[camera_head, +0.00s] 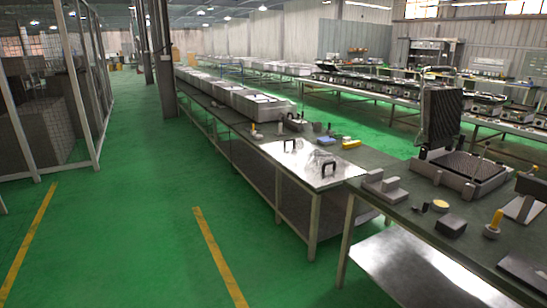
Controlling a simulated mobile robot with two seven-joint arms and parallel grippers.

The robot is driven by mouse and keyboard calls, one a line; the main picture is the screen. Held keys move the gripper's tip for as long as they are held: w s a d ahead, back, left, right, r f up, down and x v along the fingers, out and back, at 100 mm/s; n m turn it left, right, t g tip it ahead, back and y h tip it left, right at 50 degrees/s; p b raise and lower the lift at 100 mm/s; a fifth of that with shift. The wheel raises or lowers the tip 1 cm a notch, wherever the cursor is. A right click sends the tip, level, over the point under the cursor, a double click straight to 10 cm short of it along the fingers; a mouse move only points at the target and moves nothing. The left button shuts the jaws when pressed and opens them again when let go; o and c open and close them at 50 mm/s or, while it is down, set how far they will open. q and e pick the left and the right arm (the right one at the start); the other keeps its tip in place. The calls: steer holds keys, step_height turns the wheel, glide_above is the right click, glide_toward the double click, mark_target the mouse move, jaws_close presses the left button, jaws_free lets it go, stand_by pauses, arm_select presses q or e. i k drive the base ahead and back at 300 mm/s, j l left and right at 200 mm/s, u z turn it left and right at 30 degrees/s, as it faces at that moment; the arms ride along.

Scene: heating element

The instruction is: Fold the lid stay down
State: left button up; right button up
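A dark device with a ribbed lid stands on the near workbench at the right. Its lid (440,117) is raised upright at the back of a grey base (463,172) with a dark textured top. A thin rod (480,160) slants up at the right side of the base. It may be the lid stay, but it is too small to tell, and I cannot see where its ends attach. Neither of my grippers shows in this view.
The near workbench (408,215) carries a grey stepped block (383,188), a dark block (451,225) and a yellow-handled tool (494,224). A metal-topped bench section (310,165) with black handles adjoins it. The green floor (130,210) at the left is open.

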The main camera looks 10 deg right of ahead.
mark_target(487, 142)
steer(key=i+l, duration=0.75)
steer(key=i+l+z, duration=0.1)
steer(key=l, duration=0.35)
steer(key=i+l+z, duration=0.1)
steer(key=i+l, duration=0.3)
steer(key=l, duration=0.8)
steer(key=k+z, duration=0.05)
